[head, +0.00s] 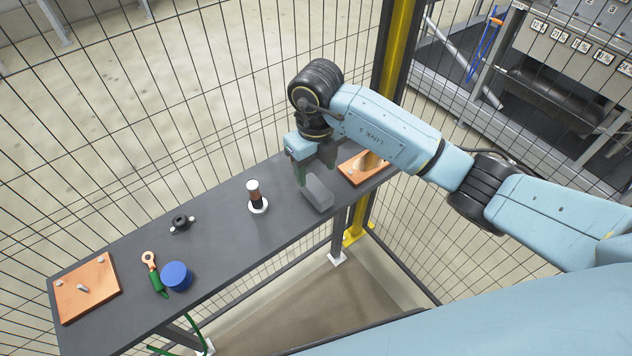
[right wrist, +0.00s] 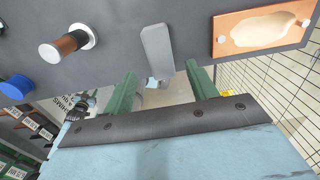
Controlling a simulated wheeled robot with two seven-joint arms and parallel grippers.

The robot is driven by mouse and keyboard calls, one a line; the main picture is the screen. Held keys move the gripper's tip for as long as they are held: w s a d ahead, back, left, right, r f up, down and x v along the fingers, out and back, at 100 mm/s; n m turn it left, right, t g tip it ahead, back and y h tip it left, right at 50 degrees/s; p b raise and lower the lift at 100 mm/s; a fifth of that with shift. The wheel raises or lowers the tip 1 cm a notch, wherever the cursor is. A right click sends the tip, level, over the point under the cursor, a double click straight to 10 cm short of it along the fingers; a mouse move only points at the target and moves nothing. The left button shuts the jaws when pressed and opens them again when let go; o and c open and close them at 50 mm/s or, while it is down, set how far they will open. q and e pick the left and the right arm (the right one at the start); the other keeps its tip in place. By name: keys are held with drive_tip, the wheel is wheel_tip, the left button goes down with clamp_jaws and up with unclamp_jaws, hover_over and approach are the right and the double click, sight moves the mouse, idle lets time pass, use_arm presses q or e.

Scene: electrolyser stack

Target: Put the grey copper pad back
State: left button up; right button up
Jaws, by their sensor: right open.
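A grey block (head: 316,193), the only grey pad-like thing I see, is at the front edge of the dark bench. My right gripper (head: 314,172) is open right by it. In the right wrist view the grey block (right wrist: 157,48) lies ahead of and between the two green fingers of the gripper (right wrist: 161,70), with gaps at both sides. A copper plate (head: 348,173) with a pale oval shape on it lies at the bench's right end, partly hidden by my arm. It also shows in the right wrist view (right wrist: 226,44). My left gripper is out of view.
On the bench (head: 215,255) stand a banded post (head: 254,193) on a white disc, a small black part (head: 181,222), a green-handled copper lug (head: 154,272), a blue cylinder (head: 176,276) and a second copper plate (head: 87,290). Wire fencing and a yellow post (head: 397,45) stand behind.

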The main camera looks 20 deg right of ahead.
sight(316, 187)
wheel_tip(316, 187, up, 5)
drive_tip(key=shift+f, duration=0.1)
idle(0.5)
